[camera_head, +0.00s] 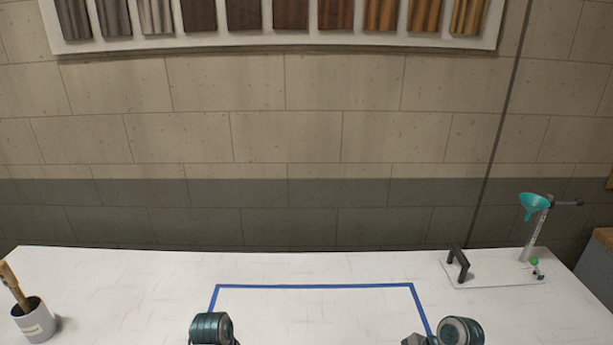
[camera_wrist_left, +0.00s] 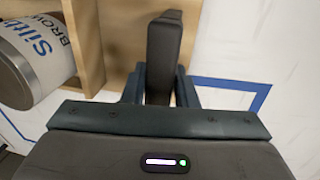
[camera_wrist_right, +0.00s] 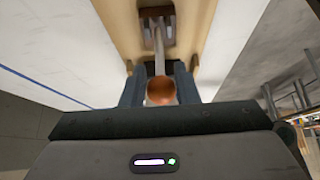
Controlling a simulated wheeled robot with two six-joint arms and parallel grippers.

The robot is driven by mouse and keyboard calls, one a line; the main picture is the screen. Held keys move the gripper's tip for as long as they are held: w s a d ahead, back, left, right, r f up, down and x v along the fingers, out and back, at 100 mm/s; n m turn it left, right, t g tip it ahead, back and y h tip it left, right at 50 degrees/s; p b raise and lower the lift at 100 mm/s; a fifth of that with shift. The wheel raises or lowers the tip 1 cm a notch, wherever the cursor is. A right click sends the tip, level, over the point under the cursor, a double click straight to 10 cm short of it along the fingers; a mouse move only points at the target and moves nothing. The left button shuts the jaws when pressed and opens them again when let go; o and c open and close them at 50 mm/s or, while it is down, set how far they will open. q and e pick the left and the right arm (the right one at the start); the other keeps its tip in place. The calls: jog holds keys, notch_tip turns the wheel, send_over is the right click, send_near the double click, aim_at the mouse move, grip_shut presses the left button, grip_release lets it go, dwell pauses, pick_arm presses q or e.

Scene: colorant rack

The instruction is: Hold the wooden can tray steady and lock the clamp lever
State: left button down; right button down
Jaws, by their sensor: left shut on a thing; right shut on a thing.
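The wooden can tray (camera_wrist_left: 93,50) fills the upper left of the left wrist view. A silver can labelled "BROW…" (camera_wrist_left: 28,55) lies in it, partly cut off. My left gripper (camera_wrist_left: 160,88) is shut on an upright black handle (camera_wrist_left: 165,55) at the tray's side. In the right wrist view, my right gripper (camera_wrist_right: 160,82) is shut on the clamp lever, a thin metal rod (camera_wrist_right: 158,48) with a copper-coloured knob (camera_wrist_right: 160,92). The rod runs to a dark bracket (camera_wrist_right: 157,15) on pale wood (camera_wrist_right: 122,30). The head view shows neither tray nor fingertips.
Blue tape (camera_head: 315,286) outlines an area on the white table (camera_head: 130,275). A cup with a wooden-handled tool (camera_head: 34,322) stands at left. A white board with a black handle (camera_head: 490,272) and a stand with a teal funnel (camera_head: 535,205) are at right.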

jog(key=shift+d, duration=0.55)
jog(key=shift+d, duration=0.15)
jog(key=shift+s+d+f, duration=0.1)
jog(key=shift+d, duration=0.7)
jog(key=shift+d+f, duration=0.15)
jog(key=shift+d, duration=0.8)
jog(key=shift+s+d, duration=0.1)
jog(key=shift+d+f, duration=0.15)
jog(key=shift+d, duration=0.75)
jog(key=c, duration=2.2)
grip_release()
